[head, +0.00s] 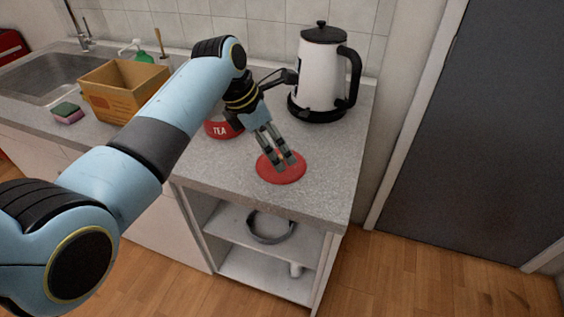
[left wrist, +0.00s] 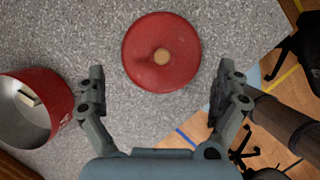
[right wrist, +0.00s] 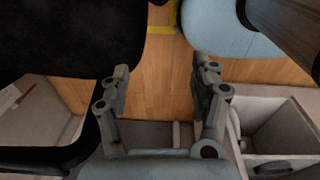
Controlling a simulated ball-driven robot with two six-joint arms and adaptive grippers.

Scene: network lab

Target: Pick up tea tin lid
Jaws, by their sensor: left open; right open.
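The red round tea tin lid (head: 281,174) lies flat on the grey counter near its front edge. In the left wrist view the lid (left wrist: 150,68) shows a small tan knob in its middle. My left gripper (head: 284,162) is open above the lid, its fingers pointing down. In the left wrist view the lid sits between and beyond the spread fingertips (left wrist: 160,80). The red tea tin (head: 219,130) stands open behind, partly hidden by my left arm; it also shows in the left wrist view (left wrist: 58,98). My right gripper (right wrist: 158,90) is open and empty, over the floor.
A white and black kettle (head: 321,75) stands at the back right of the counter (head: 330,165). A cardboard box (head: 112,98), a sponge (head: 67,113) and the sink (head: 40,75) are to the left. An open shelf (head: 262,250) is below.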

